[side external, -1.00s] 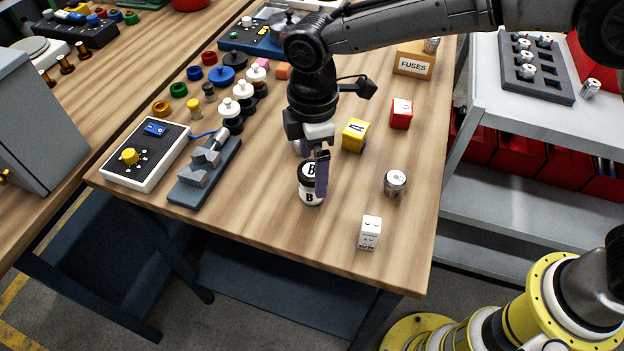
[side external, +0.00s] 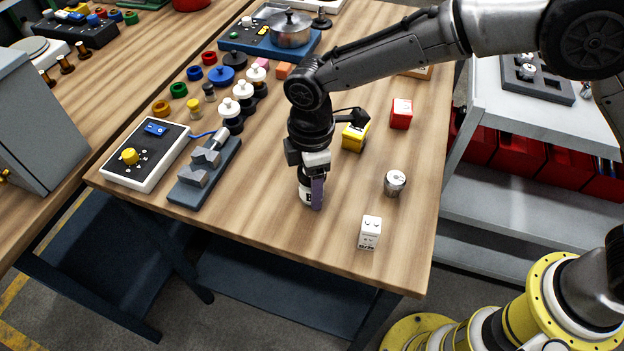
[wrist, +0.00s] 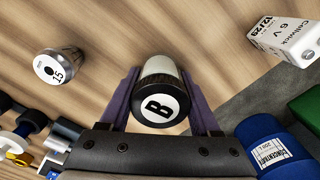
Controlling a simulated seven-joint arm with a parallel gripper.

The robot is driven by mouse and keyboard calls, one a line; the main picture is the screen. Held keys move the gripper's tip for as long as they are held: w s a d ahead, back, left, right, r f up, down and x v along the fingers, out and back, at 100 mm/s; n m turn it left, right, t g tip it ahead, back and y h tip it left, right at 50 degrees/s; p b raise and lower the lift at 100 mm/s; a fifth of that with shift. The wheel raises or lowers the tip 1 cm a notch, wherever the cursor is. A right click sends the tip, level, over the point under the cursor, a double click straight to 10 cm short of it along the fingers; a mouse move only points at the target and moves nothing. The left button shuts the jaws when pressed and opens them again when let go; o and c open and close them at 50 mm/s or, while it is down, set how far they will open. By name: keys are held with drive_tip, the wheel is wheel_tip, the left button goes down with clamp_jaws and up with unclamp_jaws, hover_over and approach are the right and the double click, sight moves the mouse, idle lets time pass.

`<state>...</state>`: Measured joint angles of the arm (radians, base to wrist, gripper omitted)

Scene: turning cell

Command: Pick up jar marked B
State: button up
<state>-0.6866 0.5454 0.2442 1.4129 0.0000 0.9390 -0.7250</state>
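The jar marked B (side external: 305,196) stands upright on the wooden table, mostly covered by my gripper in the side view. In the wrist view its black lid with a white disc and a black B (wrist: 160,104) faces the camera, with a pale body beyond. My gripper (side external: 311,203) points down over the jar. In the wrist view its two purple fingers stand one on each side of the jar, spread apart with narrow gaps beside the lid. Whether they touch the lower body is hidden.
A silver can marked 15 (wrist: 60,67) and a white box (side external: 370,232) stand right of the jar. A yellow block (side external: 354,138) and red block (side external: 401,114) stand behind. A grey vise (side external: 205,170) is to the left. The table in front is clear.

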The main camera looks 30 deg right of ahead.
drive_tip(key=c, duration=0.9)
drive_tip(key=shift+r, duration=0.1)
